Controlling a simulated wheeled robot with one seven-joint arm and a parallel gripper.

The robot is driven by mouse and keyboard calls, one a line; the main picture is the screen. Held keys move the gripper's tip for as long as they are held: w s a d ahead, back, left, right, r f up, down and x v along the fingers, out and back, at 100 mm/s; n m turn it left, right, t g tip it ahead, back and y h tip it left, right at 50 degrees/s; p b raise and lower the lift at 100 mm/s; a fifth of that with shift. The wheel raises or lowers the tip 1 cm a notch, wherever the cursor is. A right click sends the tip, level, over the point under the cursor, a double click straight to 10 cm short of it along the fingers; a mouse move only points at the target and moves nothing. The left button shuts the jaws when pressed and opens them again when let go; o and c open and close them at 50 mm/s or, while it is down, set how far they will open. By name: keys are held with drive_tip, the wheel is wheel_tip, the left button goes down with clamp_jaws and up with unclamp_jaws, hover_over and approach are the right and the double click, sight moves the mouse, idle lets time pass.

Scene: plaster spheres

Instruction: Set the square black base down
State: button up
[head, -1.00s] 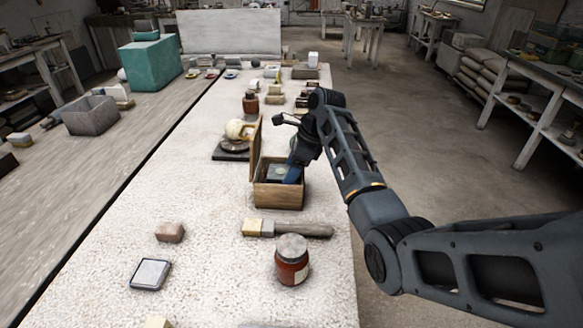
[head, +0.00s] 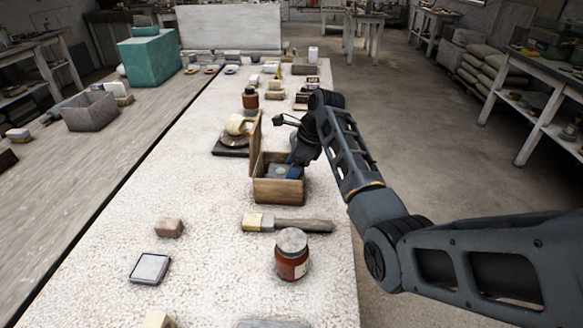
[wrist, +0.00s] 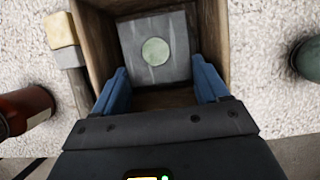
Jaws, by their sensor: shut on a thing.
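The square black base (wrist: 178,68) is a dark square slab with a pale green disc on top. It is inside the open wooden box (head: 279,191), whose walls surround it in the wrist view (wrist: 98,45). My gripper (wrist: 160,82) reaches down into the box, with its blue fingers shut on opposite sides of the base. In the head view my gripper (head: 294,168) partly hides the base, and the box's front wall covers its lower part. Whether the base touches the box floor I cannot tell.
The box's lid (head: 255,146) stands open on its left. A brush (head: 290,225) and a red-brown jar (head: 291,258) are in front. A round object on a dark slab (head: 230,147) is behind left. The tabletop left of the box (head: 195,185) is clear.

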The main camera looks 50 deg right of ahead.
drive_tip(key=shift+f, duration=0.55)
drive_tip(key=o, duration=1.3)
drive_tip(key=shift+c, duration=0.2)
drive_tip(key=o, duration=0.3)
drive_tip(key=shift+o, duration=0.2)
drive_tip(key=shift+f, duration=0.1)
drive_tip(key=shift+r+p, duration=1)
drive_tip(key=shift+r, duration=1.1)
